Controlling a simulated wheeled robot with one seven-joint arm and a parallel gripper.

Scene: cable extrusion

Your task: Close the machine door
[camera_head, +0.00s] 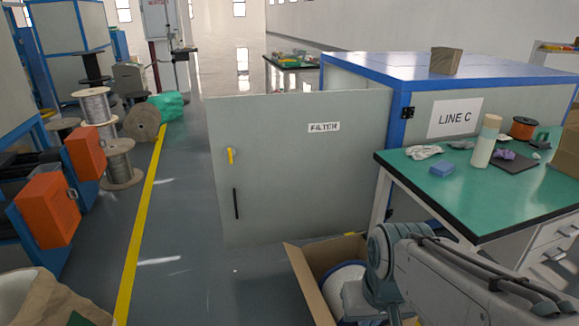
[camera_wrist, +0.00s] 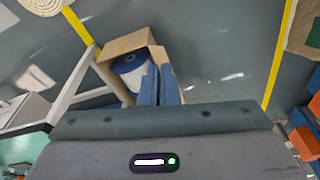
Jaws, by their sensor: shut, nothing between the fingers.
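The machine door (camera_head: 300,175) is a grey panel labelled "FILTER", standing open and swung out to the left of the blue-framed machine (camera_head: 355,75). Its hinge side is at the right, by a black hinge (camera_head: 407,113). In the head view my arm is at the lower right, apart from the door; the fingertips cannot be made out there.
An open cardboard box (camera_head: 301,282) with a spool stands on the floor before the door; it also shows in the wrist view (camera_wrist: 122,46). A green-topped workbench (camera_head: 480,205) stands at the right. Orange boxes (camera_head: 50,208) and cable spools (camera_head: 120,165) line the left.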

